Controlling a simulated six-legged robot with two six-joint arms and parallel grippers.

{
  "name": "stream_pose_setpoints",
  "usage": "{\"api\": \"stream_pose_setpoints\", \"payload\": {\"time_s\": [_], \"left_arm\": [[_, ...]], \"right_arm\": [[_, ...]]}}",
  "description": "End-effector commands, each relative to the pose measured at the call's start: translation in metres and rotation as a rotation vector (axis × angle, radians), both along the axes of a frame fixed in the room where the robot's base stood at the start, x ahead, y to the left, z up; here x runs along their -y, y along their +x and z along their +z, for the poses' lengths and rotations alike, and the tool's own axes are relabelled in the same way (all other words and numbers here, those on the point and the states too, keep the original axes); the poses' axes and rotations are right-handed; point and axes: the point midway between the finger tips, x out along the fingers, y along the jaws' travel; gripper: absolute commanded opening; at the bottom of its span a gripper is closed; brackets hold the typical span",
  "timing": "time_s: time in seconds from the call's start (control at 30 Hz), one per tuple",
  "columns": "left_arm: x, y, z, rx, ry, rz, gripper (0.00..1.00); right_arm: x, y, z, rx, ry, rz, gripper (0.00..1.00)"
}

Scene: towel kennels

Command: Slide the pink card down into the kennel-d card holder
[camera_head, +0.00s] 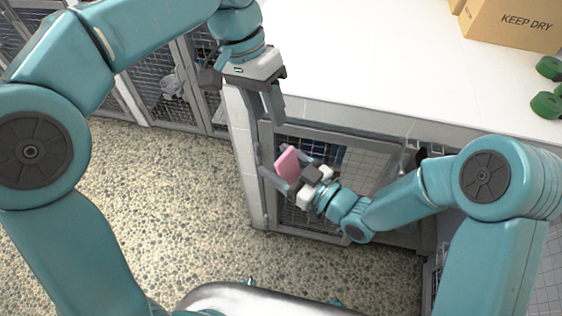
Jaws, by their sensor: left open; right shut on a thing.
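The pink card (287,165) is held in front of the kennel door (345,140) under the white counter. My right gripper (290,173) is shut on the card, which stands tilted between its fingers. My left gripper (267,108) is open and empty, pointing down above and left of the card, by the counter's corner. I cannot make out the kennel-d card holder; it may be hidden behind the card or my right gripper.
The white counter (370,50) fills the upper right, with a cardboard box (515,22) marked KEEP DRY and green rolls (548,68) on it. More mesh kennel doors (165,85) line the back left. The speckled floor (190,200) at left is clear.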

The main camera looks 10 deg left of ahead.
Motion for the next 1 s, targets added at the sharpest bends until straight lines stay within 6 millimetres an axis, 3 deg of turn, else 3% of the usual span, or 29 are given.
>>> {"api": "stream_pose_setpoints", "payload": {"time_s": [0.07,0.17,0.27,0.4,0.57,0.67,0.8,0.9,1.0], "left_arm": [[0.000,0.005,-0.007,-0.001,-0.006,0.011,0.41],[0.002,0.019,-0.034,0.011,-0.030,0.052,0.41],[0.004,0.041,-0.081,0.036,-0.067,0.129,0.41],[-0.002,0.065,-0.162,0.066,-0.116,0.291,0.41],[-0.023,0.058,-0.256,0.043,-0.128,0.516,0.41],[-0.028,0.033,-0.310,0.027,-0.106,0.594,0.41],[-0.020,-0.028,-0.366,0.004,-0.064,0.591,0.41],[-0.014,-0.073,-0.393,-0.009,-0.048,0.586,0.41],[-0.009,-0.111,-0.407,-0.019,-0.042,0.579,0.41]], "right_arm": [[0.000,0.000,0.000,0.000,0.000,0.000,0.39],[0.000,0.000,0.000,0.000,0.000,0.000,0.39],[0.000,0.000,0.000,0.000,0.000,0.000,0.39],[0.000,0.000,0.000,0.000,0.000,0.000,0.39],[0.000,0.000,0.000,0.000,0.000,0.000,0.39],[0.000,0.000,0.000,0.000,0.000,0.000,0.39],[0.000,0.000,0.000,0.000,0.000,0.000,0.39],[0.000,0.000,0.000,0.000,0.000,0.000,0.39],[0.000,0.000,0.000,0.000,0.000,0.000,0.39]]}}
